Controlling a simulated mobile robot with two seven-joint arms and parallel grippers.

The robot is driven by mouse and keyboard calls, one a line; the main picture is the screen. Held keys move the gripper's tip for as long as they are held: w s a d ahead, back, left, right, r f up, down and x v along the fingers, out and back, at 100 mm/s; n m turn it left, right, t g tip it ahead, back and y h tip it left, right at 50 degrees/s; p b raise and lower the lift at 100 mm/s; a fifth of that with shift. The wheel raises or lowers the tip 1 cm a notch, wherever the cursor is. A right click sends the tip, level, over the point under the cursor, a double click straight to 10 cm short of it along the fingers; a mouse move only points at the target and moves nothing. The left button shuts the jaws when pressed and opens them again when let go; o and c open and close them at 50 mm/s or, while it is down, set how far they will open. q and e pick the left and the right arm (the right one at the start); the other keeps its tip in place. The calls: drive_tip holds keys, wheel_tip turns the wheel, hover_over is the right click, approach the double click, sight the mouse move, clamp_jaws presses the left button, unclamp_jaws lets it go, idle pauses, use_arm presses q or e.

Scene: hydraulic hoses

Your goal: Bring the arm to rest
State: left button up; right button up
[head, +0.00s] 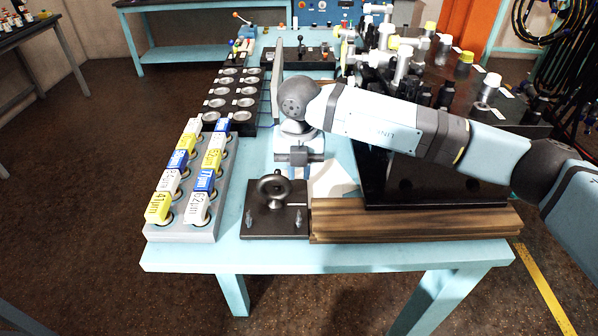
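My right arm (390,128) comes in from the right and reaches over the light-blue table (330,258). Its wrist is bent down near the table's middle. My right gripper (298,172) points down just behind a dark clamp fixture with a round handwheel (275,186). Its fingertips are small and partly hidden against the fixture, so I cannot tell their opening or any contact. No held object can be made out. My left arm and gripper are not in view.
A grey rack (187,232) with yellow, white and blue labelled blocks stands at left. A dark tray with round cups (232,97) lies behind it. A wooden beam (415,222) runs along the front right. A black stand with hose fittings (463,65) fills the right. Floor in front is clear.

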drive_tip(key=s+a+f+n+g+y+p, duration=0.1)
drive_tip(key=s+a+f+n+g+y, duration=0.2)
drive_tip(key=s+a+y, duration=0.5)
drive_tip(key=s+a+r+m+g+y+p, duration=0.2)
drive_tip(key=s+a+r+m+y, duration=0.35)
drive_tip(key=y, duration=0.45)
drive_tip(key=w+d+f+m+t+h+p, duration=0.1)
drive_tip(key=d+f+m+t+h+p, duration=0.2)
drive_tip(key=d+m+t, duration=0.75)
drive_tip(key=d+f+m+t+h, duration=0.3)
drive_tip(key=d+f+m+t, duration=0.4)
drive_tip(key=m+t, duration=0.5)
drive_tip(key=s+d+f+m+g+h+p, duration=0.1)
drive_tip(key=s+d+f+m+g+h, duration=0.5)
drive_tip(key=s+d+f, duration=0.8)
drive_tip(key=s+d+m+h, duration=0.1)
drive_tip(key=h, duration=0.1)
drive_tip(key=shift+d+f+m+h+p, duration=0.15)
drive_tip(key=shift+f+m+h+p, duration=0.15)
drive_tip(key=shift+m+h, duration=0.1)
